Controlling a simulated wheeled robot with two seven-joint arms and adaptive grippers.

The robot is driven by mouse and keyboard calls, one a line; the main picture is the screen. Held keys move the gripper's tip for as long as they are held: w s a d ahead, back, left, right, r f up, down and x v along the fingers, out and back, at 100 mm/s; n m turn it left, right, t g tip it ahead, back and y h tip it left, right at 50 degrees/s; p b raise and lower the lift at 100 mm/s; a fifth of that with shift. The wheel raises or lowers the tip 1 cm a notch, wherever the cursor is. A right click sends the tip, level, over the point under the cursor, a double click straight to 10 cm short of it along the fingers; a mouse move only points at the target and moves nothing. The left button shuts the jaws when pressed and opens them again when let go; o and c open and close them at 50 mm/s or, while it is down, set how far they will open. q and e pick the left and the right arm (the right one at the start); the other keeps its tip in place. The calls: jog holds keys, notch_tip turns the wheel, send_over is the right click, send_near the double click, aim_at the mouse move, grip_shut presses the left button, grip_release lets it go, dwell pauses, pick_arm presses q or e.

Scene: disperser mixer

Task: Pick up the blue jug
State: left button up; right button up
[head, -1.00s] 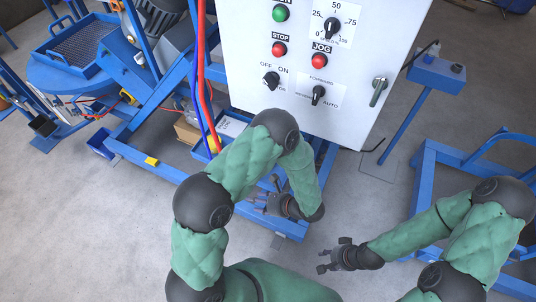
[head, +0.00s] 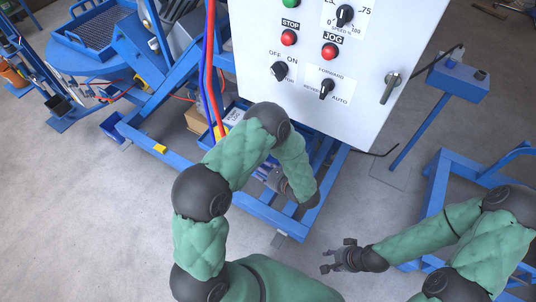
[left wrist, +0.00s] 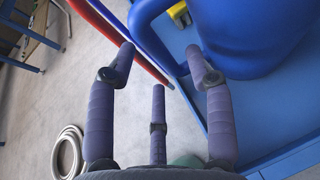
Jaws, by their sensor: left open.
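The blue jug (left wrist: 245,38) shows large at the upper right of the left wrist view, with its curved handle (left wrist: 142,22) toward the left. It stands on a blue platform (left wrist: 262,115). My left gripper (left wrist: 160,62) is open, its purple fingers spread just short of the jug and handle, with nothing seen between them. In the head view my left gripper (head: 272,180) is mostly hidden behind my left arm, and I cannot make out the jug there. My right gripper (head: 341,258) is open and empty above the floor, away from the machine.
A white control box (head: 310,85) with knobs and buttons stands above the blue machine frame (head: 268,213). Red and blue hoses (head: 209,75) hang beside my left arm. A red hose (left wrist: 133,45) passes behind the left fingers. A coiled pale hose (left wrist: 68,152) lies on the floor.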

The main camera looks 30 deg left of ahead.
pick_arm(q)
jog(key=shift+b+x, duration=0.3)
jog(key=shift+x, duration=1.2)
grip_shut()
jog(key=shift+w, duration=0.15)
jog(key=shift+r, duration=0.1)
